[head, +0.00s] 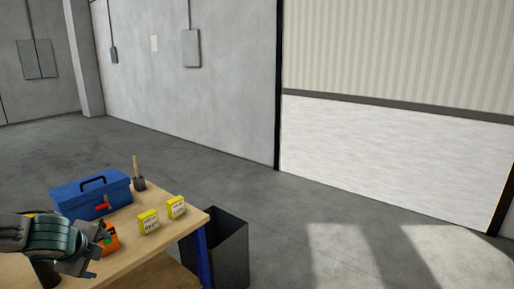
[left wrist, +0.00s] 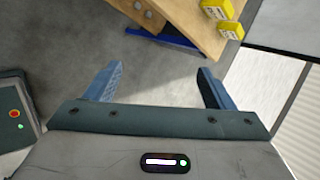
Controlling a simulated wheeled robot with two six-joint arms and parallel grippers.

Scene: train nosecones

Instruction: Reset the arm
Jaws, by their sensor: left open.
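My left gripper (head: 99,255) comes in from the left in the head view, over the near left part of the wooden workbench (head: 188,222). In the left wrist view its two blue-grey fingers (left wrist: 154,86) are spread apart with nothing between them, and the grey floor shows beyond. An orange object (head: 110,238) stands on the bench just beyond the gripper, partly hidden by it. My right gripper is in neither view.
A blue toolbox (head: 92,196), a dark holder with a wooden handle (head: 138,180) and two yellow boxes (head: 149,222) (head: 177,207) stand on the bench. A dark bin (head: 229,248) stands beside it. Open floor (head: 290,225) lies to the right.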

